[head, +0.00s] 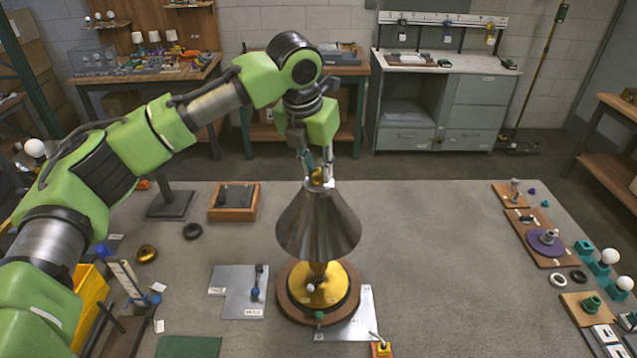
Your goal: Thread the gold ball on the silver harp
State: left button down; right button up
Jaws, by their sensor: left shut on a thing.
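The gold ball (318,179) is at the top of a dark metal cone shade (318,225). My left gripper (318,168) comes down from above and is shut on the gold ball, its fingers on either side. Whether the ball touches the shade's top or sits on a thread cannot be told. The silver harp is not visible; the shade covers the lamp's upper part. Below the shade, the gold lamp base (335,293) stands upright on a round wooden disc (291,309). My right gripper is not in view.
A wooden tray (234,214) and a grey plate (232,298) lie left of the lamp. Yellow bins (90,305) and a blue-and-white upright part (125,278) stand farther left. Boards with bulbs and rings line the right edge. The mat between lamp and boards is clear.

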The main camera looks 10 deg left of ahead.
pick_arm(q)
jog(key=shift+s+a+f+m+g+h, duration=0.15)
jog(key=shift+f+m+g, duration=0.1)
jog(key=shift+m, duration=0.5)
jog(key=shift+s+d+f+m+g+h, duration=0.1)
jog(key=shift+f+m+g+h, duration=0.1)
jog(key=shift+m, duration=0.55)
jog(key=c, duration=1.9)
grip_release()
jog(key=shift+w+r, duration=0.1)
jog(key=shift+w, duration=0.1)
jog(key=shift+r, duration=0.1)
